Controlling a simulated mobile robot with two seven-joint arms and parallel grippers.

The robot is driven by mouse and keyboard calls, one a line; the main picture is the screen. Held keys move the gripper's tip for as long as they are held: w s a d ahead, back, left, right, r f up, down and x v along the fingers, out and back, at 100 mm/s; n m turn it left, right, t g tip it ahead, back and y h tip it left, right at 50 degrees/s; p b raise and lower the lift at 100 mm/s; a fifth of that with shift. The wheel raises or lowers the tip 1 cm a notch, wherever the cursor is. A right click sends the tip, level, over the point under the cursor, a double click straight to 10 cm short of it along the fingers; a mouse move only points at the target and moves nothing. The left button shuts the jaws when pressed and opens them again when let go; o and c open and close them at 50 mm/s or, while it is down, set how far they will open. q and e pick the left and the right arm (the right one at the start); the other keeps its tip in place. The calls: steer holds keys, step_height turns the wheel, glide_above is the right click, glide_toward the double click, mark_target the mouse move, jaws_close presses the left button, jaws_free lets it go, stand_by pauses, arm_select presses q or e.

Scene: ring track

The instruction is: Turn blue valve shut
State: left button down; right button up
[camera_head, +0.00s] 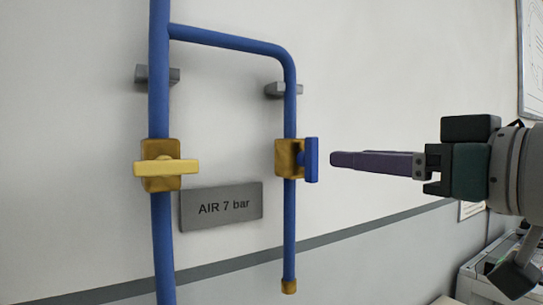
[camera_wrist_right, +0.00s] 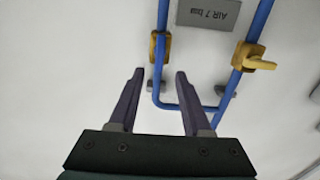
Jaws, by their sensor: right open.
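The blue valve has a short blue handle (camera_head: 312,160) that stands upright, in line with its pipe. The handle sits on a brass body (camera_head: 285,158) on the right-hand pipe branch. My left gripper is not in view.
A second valve with a yellow handle (camera_head: 166,168) lying across its pipe is on the left blue pipe (camera_head: 159,90). A grey sign (camera_head: 221,206) reading "AIR 7 bar" hangs between the pipes. Grey brackets hold the pipes near the wall. A printer-like machine stands at lower right.

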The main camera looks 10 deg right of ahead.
mark_target(315, 155)
steer(key=p+x, duration=0.1)
steer(key=x, duration=0.4)
steer(key=shift+w+a+r, duration=0.1)
steer(key=shift+w, duration=0.2)
steer(key=shift+x, duration=0.75)
jaws_close()
